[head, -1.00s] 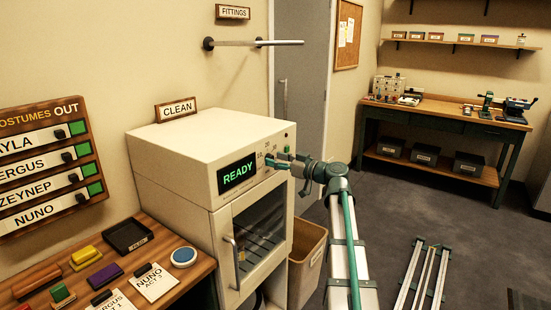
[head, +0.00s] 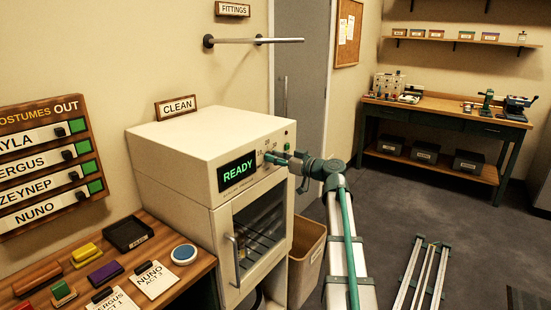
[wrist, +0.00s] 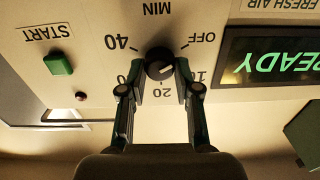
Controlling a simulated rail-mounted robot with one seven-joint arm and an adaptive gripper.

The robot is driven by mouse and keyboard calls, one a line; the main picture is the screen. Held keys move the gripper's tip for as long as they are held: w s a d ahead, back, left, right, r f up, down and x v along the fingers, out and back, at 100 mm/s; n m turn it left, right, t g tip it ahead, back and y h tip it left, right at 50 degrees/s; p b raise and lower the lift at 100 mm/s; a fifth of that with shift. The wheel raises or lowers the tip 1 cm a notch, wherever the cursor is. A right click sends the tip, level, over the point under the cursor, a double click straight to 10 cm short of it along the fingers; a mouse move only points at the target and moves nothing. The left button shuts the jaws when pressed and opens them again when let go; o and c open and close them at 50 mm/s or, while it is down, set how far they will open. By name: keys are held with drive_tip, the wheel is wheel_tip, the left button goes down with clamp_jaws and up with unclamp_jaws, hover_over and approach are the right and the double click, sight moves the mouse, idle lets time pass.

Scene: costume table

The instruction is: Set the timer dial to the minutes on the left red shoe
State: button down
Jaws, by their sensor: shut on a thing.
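The black round timer dial (wrist: 159,63) sits on the cream front panel, seen upside down in the wrist view. Around it are the marks OFF, 10, 20, 30 and 40, with MIN above; the fingers partly cover 10 and 30. A pale line shows on the dial, but I cannot tell which mark it points at. My gripper (wrist: 161,82) is shut on the dial, one finger on each side. In the head view my gripper (head: 274,158) is at the panel's right part and hides the dial. No red shoe is in view.
The cabinet's display (head: 237,172) reads READY. A green START button (wrist: 58,63) is beside the dial. Below are the glass door (head: 260,228) and its handle (head: 234,258). A bin (head: 307,258) stands beside the cabinet; a table with cards (head: 155,281) is at left.

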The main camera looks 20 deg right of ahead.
drive_tip(key=shift+m, duration=0.3)
drive_tip(key=m+b, duration=0.1)
drive_tip(key=m, duration=1)
drive_tip(key=shift+w+d+b, duration=0.1)
drive_tip(key=shift+d+b, duration=0.05)
drive_tip(key=shift+b, duration=0.15)
idle(0.3)
drive_tip(key=c, duration=0.8)
unclamp_jaws()
drive_tip(key=v, duration=1.2)
